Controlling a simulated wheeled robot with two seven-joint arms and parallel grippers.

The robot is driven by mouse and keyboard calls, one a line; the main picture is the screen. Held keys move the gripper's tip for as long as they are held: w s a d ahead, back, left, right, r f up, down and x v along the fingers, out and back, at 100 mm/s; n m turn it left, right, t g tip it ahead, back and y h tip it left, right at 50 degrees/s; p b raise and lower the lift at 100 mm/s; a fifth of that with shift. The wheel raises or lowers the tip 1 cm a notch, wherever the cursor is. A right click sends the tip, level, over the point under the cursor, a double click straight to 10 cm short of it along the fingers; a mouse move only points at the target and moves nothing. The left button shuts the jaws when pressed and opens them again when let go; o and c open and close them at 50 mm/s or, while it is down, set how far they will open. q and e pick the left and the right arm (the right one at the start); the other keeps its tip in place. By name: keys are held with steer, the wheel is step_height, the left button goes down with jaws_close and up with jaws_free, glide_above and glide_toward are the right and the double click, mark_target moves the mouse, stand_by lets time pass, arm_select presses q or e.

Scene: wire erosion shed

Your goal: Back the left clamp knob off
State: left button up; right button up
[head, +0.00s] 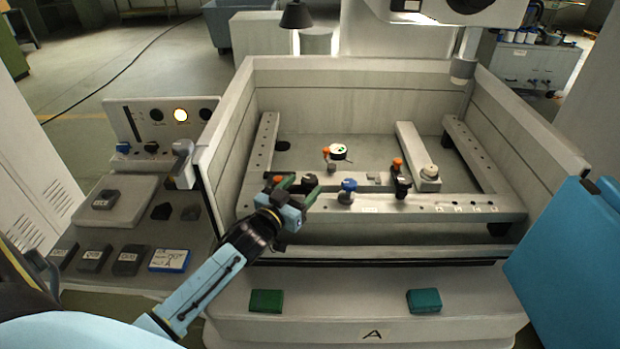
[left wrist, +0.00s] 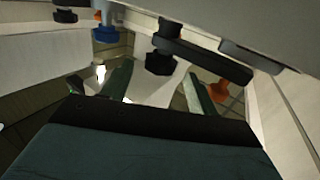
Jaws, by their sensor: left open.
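The left clamp's orange knob (head: 278,179) shows at the left end of the front rail, partly hidden by my gripper. In the left wrist view an orange knob (left wrist: 217,90) lies just outside the right-hand finger. My left gripper (head: 299,188) is open over the left part of the rail, its green fingers apart. In the left wrist view a black clamp part (left wrist: 159,63) shows between or beyond the fingers (left wrist: 156,84); contact cannot be told. The right clamp (head: 402,183), with its orange knob, stands farther right. My right gripper is not in view.
A blue knob (head: 348,186) stands on the front rail (head: 465,206) just right of my gripper. A dial indicator (head: 338,152) is behind it. The tank's left wall (head: 225,120) rises near my arm. Green (head: 266,301) and teal (head: 424,301) blocks lie on the front ledge.

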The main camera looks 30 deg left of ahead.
mark_target(307, 184)
arm_select(q)
steer(key=shift+w, duration=2.1)
steer(key=c, duration=1)
steer(key=shift+n+y, duration=0.3)
steer(key=shift+y, duration=0.2)
steer(key=shift+n+y, duration=0.8)
steer(key=shift+y, duration=0.3)
steer(key=shift+r+n+g+y+b, duration=0.1)
steer(key=shift+n+g+y+b, duration=0.3)
steer(key=shift+n+y+b, duration=0.75)
steer(key=shift+m+y, duration=0.25)
steer(key=shift+y, duration=0.1)
steer(key=shift+p, duration=0.3)
